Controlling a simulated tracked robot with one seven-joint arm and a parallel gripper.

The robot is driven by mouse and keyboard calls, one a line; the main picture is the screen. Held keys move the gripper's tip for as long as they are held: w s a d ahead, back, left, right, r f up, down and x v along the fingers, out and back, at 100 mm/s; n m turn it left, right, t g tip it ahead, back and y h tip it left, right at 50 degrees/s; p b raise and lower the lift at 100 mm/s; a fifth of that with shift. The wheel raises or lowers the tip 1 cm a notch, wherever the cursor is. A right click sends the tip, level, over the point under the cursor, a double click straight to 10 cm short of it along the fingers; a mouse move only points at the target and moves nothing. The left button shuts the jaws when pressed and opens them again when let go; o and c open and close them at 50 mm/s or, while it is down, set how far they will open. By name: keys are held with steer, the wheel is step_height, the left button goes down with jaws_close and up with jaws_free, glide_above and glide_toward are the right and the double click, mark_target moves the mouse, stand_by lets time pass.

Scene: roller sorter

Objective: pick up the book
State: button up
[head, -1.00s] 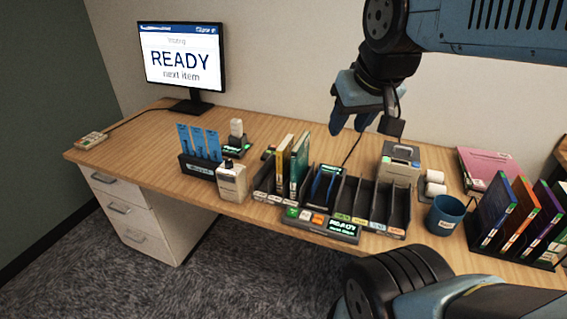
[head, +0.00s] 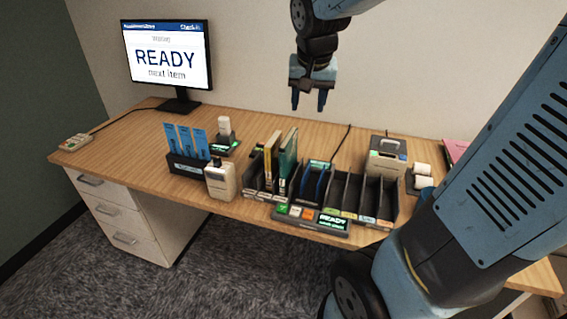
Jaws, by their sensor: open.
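A thin yellow-tan book (head: 271,158) and a teal-green book (head: 289,157) stand upright in the left part of the black slotted rack on the desk. A lower blue item (head: 316,180), perhaps a book, stands in a slot to their right. The frames do not show which one the task means. My gripper (head: 308,98) is open and empty, fingers pointing down. It is above and behind the rack, near the wall, apart from all the books.
A monitor (head: 169,55) stands at the back left. My arm covers the desk's right side.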

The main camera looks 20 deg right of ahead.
mark_target(287, 137)
steer(key=w+f+m, duration=0.1)
steer(key=w+f, duration=0.1)
steer(key=w, duration=0.1)
steer(key=w+a+f+m, duration=0.1)
steer(key=w+f, duration=0.2)
steer(key=w, duration=0.1)
steer(key=w+f+g+h, duration=0.1)
steer(key=w+f, duration=0.1)
steer(key=w, duration=0.1)
steer(key=shift+w+a+f+m, duration=0.35)
steer(key=shift+a+f+m, duration=0.05)
steer(key=shift+w+f, duration=0.45)
steer(key=shift+f, duration=0.05)
steer(key=x, duration=0.8)
steer(key=shift+f, duration=0.2)
steer(key=shift+s+x, duration=0.15)
steer(key=shift+x, duration=1.15)
steer(key=shift+s+x, duration=0.2)
steer(key=shift+x, duration=1.1)
steer(key=shift+f, duration=0.3)
jaws_close()
